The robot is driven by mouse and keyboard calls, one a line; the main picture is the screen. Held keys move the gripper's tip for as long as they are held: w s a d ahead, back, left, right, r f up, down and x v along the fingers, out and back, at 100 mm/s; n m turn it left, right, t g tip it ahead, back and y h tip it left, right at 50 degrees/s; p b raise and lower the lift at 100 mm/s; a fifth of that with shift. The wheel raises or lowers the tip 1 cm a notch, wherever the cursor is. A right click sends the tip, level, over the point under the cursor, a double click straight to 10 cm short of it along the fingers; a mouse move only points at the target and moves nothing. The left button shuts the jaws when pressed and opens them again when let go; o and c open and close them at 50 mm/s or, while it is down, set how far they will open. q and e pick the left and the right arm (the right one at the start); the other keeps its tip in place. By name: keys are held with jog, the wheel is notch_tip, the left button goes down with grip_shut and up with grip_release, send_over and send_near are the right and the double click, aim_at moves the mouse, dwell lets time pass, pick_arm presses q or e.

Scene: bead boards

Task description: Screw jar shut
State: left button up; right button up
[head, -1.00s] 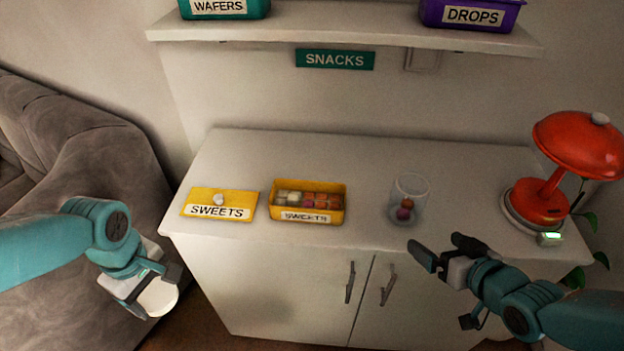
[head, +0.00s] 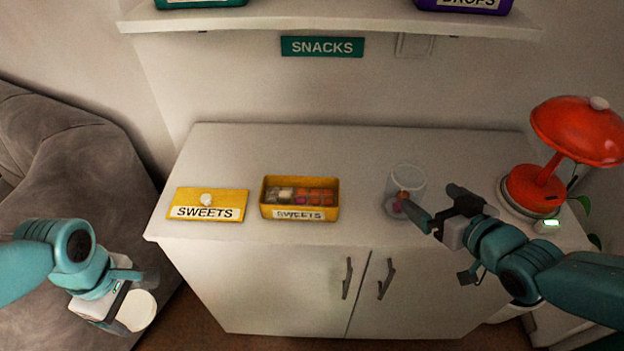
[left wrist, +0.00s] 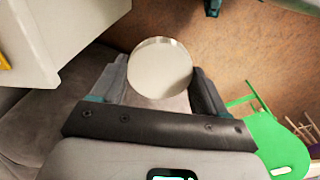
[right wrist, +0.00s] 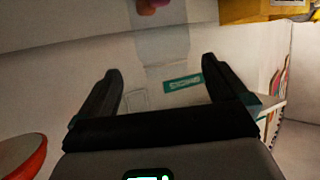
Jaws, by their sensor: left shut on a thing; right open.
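A clear glass jar (head: 405,178) with a few small orange and purple sweets inside stands open on the right part of the cabinet top. In the right wrist view the jar (right wrist: 162,42) is seen ahead of the fingers, partly cut off at the top. My right gripper (head: 442,207) is open and empty, just right of the jar, one finger overlapping it in the head view. My left gripper (head: 135,292) is shut on a round white lid (head: 137,310), held off the cabinet's left front. The lid also fills the space between the fingers in the left wrist view (left wrist: 160,68).
A yellow SWEETS box (head: 299,213) of sweets and its yellow lid (head: 208,204) lie on the cabinet top (head: 300,145). A red lamp (head: 576,130) stands right of the jar. A shelf (head: 330,22) overhangs the back. A sofa (head: 80,165) stands left.

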aim_at(419, 192)
pick_arm(q)
jog(key=shift+w+a+f, duration=0.1)
jog(key=shift+w+f, duration=0.15)
jog(key=shift+f, duration=0.05)
pick_arm(e)
jog(key=x, duration=0.4)
jog(key=shift+f, duration=0.1)
pick_arm(q)
jog(key=shift+s+r, duration=0.1)
jog(key=shift+s, duration=0.05)
pick_arm(e)
jog(key=shift+s, duration=0.15)
jog(key=shift+w+a+f, duration=0.2)
jog(key=shift+w+a, duration=0.05)
jog(key=shift+w, duration=0.1)
jog(key=x, duration=0.4)
jog(key=shift+a+f, duration=0.1)
jog(key=shift+f, duration=0.25)
